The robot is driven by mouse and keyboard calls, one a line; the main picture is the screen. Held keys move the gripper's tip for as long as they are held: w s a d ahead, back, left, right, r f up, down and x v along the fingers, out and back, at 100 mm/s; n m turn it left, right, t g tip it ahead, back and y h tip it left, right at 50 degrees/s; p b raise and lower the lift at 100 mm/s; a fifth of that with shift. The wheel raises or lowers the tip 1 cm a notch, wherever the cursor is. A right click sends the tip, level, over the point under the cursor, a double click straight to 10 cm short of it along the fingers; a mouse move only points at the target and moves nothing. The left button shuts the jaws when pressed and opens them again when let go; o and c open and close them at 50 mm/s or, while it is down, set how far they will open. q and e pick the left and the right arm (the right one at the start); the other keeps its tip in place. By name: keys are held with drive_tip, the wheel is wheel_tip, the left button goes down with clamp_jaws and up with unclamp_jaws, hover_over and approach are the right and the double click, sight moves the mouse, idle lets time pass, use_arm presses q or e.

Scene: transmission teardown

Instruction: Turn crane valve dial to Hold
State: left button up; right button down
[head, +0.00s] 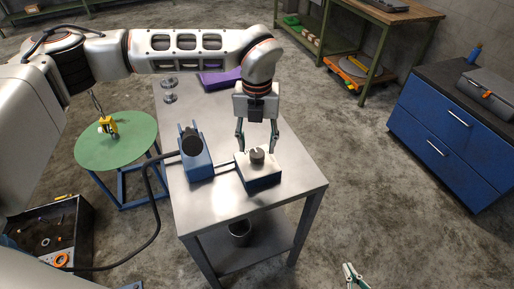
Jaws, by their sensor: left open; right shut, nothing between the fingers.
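The crane valve is a small box (263,181) with a white top and a dark blue lower part, on the steel table. Its dark round dial (257,155) sits on top; any marks, and which setting it points to, are too small to read. My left gripper (257,150) points down over the box, open. Its two fingers are on either side of the dial; I cannot tell whether they touch it. My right gripper (353,272) shows at the bottom edge, shut and empty, well away from the table.
A blue device (195,160) with a black round part and a dark hose stands left of the box. A purple object (220,79) and a metal part (169,90) lie further back. A green round table (115,143) is left; blue drawers (447,135) are right.

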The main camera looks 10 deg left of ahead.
sight(257, 153)
use_arm(q)
wheel_tip(257, 153, up, 9)
drive_tip(key=shift+r, duration=0.15)
idle(0.6)
